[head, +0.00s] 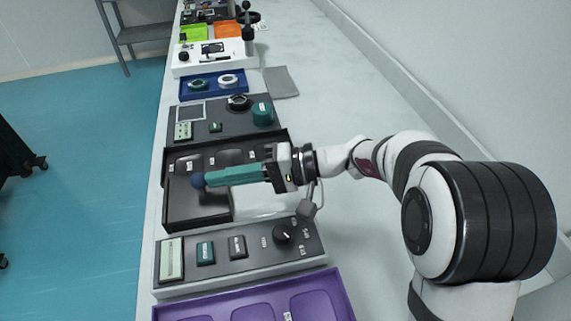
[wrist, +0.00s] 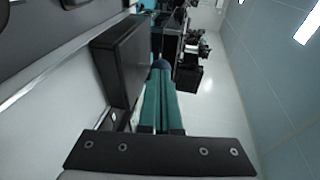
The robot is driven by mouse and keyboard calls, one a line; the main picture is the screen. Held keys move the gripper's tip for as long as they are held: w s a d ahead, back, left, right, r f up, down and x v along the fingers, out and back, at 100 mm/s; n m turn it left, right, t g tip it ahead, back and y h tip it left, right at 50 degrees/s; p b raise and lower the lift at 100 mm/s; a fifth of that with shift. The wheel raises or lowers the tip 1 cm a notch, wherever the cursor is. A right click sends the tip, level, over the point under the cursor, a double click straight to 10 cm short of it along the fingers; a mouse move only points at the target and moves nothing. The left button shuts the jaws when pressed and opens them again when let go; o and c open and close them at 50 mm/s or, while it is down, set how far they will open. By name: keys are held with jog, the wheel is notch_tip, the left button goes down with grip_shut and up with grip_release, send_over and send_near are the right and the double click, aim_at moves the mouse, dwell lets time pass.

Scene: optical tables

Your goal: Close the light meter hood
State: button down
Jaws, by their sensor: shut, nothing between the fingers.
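My gripper (head: 203,180) has long teal fingers pressed together, ending in a dark blue tip. The arm and fingers hide part of the black unit.
A grey control panel (head: 220,271) with a knob lies on the near side, then a purple tray (head: 338,287). Beyond the black unit are another dark panel (head: 215,140) and a blue tray (head: 214,94).

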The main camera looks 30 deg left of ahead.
jog(key=shift+s+a, duration=0.25)
jog(key=v, duration=1.5)
jog(key=s+d+f+m+t+h, duration=0.4)
jog(key=s+d, duration=0.4)
jog(key=d, duration=0.3)
jog(key=s+d+f+m+t+h, duration=0.4)
jog(key=s+d+m+h, duration=0.3)
jog(key=d, duration=0.5)
jog(key=s+f+m, duration=0.1)
jog(key=s, duration=0.1)
jog(key=shift+s+d+f, duration=0.15)
jog(key=shift+s+d, duration=0.1)
jog(key=shift+d, duration=0.05)
